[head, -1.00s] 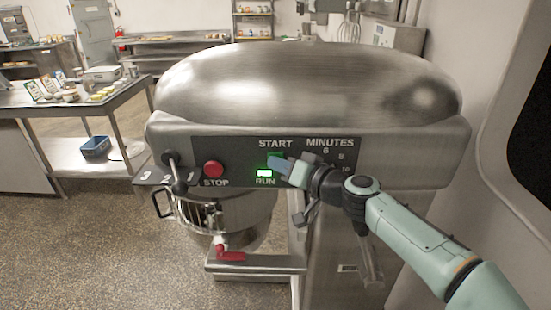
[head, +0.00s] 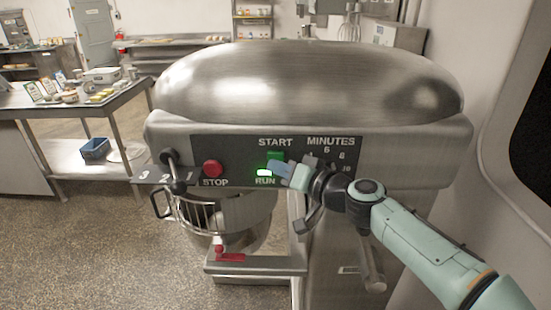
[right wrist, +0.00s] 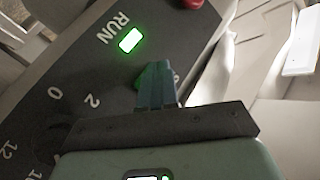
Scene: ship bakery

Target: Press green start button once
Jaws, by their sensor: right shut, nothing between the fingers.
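The green start button (head: 275,156) is on the dark panel of the mixer (head: 320,90), under the word START. My right gripper (head: 275,169) is shut and empty, its blue fingertips just below and in front of the button in the head view. In the right wrist view, the shut fingers (right wrist: 156,68) cover most of the button, with a green edge (right wrist: 138,84) showing beside them. I cannot tell whether they touch it. The RUN lamp (head: 264,172) glows green and also shows lit in the right wrist view (right wrist: 131,40). My left gripper is not in view.
The red STOP button (head: 213,168) and a black-knobbed speed lever (head: 176,172) lie left on the panel. The minutes dial (head: 326,160) is partly behind my right gripper. A bowl (head: 225,215) sits below. A wall closes in on the right.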

